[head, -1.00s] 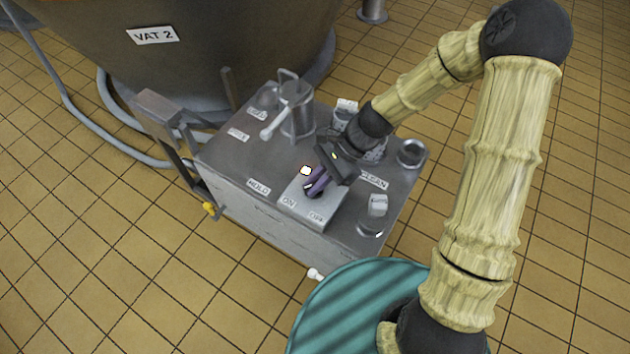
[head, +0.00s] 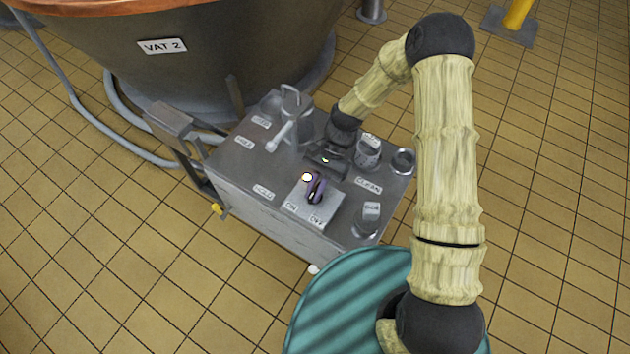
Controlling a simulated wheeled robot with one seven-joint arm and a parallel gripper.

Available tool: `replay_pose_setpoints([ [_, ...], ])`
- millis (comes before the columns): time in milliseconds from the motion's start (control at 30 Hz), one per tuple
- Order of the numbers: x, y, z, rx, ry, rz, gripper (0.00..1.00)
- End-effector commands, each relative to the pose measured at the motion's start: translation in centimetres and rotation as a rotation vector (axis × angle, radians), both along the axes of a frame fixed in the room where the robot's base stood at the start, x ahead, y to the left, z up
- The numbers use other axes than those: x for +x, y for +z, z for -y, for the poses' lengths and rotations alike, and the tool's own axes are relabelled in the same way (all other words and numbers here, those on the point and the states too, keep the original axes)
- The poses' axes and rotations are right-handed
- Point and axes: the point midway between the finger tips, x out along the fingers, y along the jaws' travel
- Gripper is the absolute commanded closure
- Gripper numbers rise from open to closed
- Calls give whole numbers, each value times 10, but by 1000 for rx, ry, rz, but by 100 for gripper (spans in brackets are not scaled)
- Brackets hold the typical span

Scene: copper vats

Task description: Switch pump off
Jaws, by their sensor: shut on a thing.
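The pump switch is on a pale box (head: 325,208) with an ON label (head: 291,207) at its left and an OFF label (head: 316,221) at its right. A small yellowish-white lamp (head: 307,177) glows at the back of the box.
The grey cart top (head: 236,170) also carries a tap-like fitting (head: 289,118), a labelled cup (head: 368,152), an open cup (head: 403,161) and a labelled canister (head: 367,219). VAT 2 (head: 200,65) stands behind. Tiled floor is open at left and right.

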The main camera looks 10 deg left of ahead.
Motion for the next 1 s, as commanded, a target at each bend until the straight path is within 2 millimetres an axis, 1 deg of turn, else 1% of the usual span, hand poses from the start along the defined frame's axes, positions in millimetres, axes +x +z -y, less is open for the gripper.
replay_pose_setpoints([
  [33,1,6,-1,0,45,1,100],
  [300,1,4,-1,-1,290,2,100],
  [500,2,2,-1,-1,424,3,100],
  [700,2,2,-1,0,502,4,100],
  [1000,2,1,-1,2,530,4,100],
])
